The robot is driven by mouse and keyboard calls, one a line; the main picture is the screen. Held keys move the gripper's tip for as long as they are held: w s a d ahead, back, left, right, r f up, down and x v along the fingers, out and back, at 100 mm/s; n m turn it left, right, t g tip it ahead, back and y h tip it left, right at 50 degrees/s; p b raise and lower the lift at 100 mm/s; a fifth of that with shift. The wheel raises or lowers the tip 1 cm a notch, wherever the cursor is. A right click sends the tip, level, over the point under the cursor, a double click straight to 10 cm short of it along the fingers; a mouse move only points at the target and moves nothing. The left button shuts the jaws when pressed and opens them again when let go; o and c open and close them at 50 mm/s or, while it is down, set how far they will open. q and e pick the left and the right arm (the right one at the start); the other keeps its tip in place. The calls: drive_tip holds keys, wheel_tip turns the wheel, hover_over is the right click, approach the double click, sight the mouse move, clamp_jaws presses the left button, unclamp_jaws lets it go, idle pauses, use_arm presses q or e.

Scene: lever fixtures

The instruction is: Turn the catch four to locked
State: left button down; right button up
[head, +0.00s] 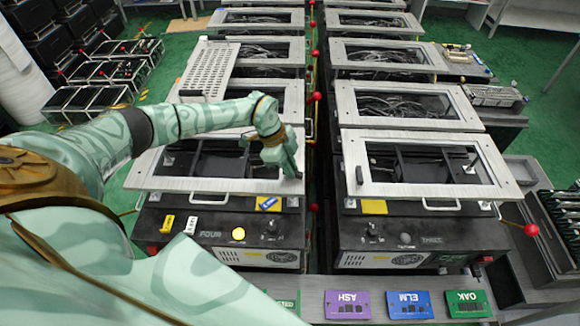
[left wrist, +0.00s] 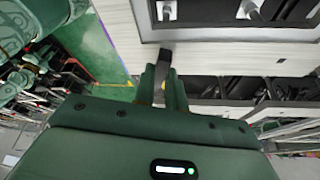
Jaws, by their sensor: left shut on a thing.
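The station labelled FOUR (head: 210,236) is a black box on the left, under a pale framed lid (head: 215,185) with a dark window. My left gripper (head: 291,171) is at the right part of this lid, near its front edge. In the left wrist view, my left gripper (left wrist: 164,78) is shut on a narrow dark lever, the catch (left wrist: 166,52), whose end sticks out beyond the fingers against the pale lid frame. In the head view the gripper mostly hides the catch. My right gripper is in neither view.
A round yellow lamp (head: 238,233) and a black knob (head: 271,228) are on station FOUR's front. Station THREE (head: 420,240) stands to the right across a narrow gap with red-ball levers (head: 316,97). ASH (head: 347,305), ELM (head: 409,305) and OAK (head: 468,303) plates lie in front.

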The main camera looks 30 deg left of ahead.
use_arm(q)
drive_tip(key=m, duration=0.1)
drive_tip(key=m+g, duration=0.1)
drive_tip(key=m+b, duration=0.1)
drive_tip(key=shift+w+m, duration=0.25)
drive_tip(key=shift+m, duration=0.15)
drive_tip(key=m+g+b, duration=0.1)
drive_tip(key=m, duration=0.2)
drive_tip(key=shift+w+m+g, duration=0.15)
drive_tip(key=shift+m+g, duration=0.15)
drive_tip(key=shift+g, duration=0.1)
drive_tip(key=m+g+b, duration=0.1)
drive_tip(key=m, duration=0.2)
drive_tip(key=shift+d+y+b, duration=0.1)
drive_tip(key=shift+y+b, duration=0.2)
drive_tip(key=shift+y, duration=0.1)
drive_tip(key=shift+w+m+g+y+b, duration=0.1)
drive_tip(key=shift+m+g+y+b, duration=0.35)
drive_tip(key=shift+m, duration=1.35)
drive_tip(key=shift+d+m, duration=0.1)
drive_tip(key=shift+m, duration=0.2)
drive_tip(key=c, duration=1.4)
unclamp_jaws()
drive_tip(key=shift+c, duration=0.2)
